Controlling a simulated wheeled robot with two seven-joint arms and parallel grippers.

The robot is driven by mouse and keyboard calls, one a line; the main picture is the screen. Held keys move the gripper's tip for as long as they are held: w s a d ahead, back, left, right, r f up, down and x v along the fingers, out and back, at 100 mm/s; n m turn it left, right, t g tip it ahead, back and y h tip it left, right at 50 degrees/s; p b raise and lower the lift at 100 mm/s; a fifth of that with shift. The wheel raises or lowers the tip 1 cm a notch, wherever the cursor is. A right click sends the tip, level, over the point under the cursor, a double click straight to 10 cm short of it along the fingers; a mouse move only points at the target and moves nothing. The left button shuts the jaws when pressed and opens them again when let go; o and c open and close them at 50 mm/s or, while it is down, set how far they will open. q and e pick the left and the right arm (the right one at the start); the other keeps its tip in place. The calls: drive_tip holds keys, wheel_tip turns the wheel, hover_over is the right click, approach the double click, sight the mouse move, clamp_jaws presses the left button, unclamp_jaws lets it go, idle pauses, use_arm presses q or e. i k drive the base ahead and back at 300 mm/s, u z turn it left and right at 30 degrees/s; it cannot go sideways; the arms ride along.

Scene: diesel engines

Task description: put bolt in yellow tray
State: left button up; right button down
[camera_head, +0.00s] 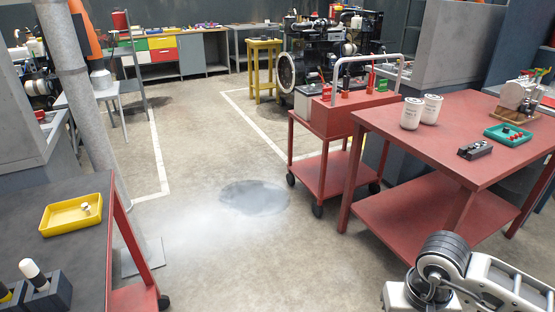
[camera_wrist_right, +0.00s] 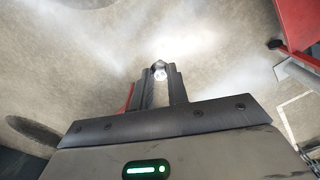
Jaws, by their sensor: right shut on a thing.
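The yellow tray (camera_head: 60,217) lies on the dark-topped table at the left in the head view. A small pale piece (camera_head: 88,208) is in it, too small to name with certainty. In the right wrist view my right gripper (camera_wrist_right: 158,76) is shut on a bolt (camera_wrist_right: 159,73), whose bright metal end shows between the fingertips. The rest of the bolt is hidden by the fingers. The floor lies behind it. In the head view my right arm is at the lower right. My left gripper is not in view.
A dark holder (camera_head: 50,292) with upright handles stands near the tray. The red table (camera_head: 455,125) at the right bears white canisters (camera_head: 412,113), a green tray (camera_head: 507,136) and a dark part (camera_head: 475,150). A red cart stands beside it. Open floor lies between the tables.

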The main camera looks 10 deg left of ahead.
sight(74, 217)
drive_tip(key=i, duration=2.15)
drive_tip(key=u, duration=3.9)
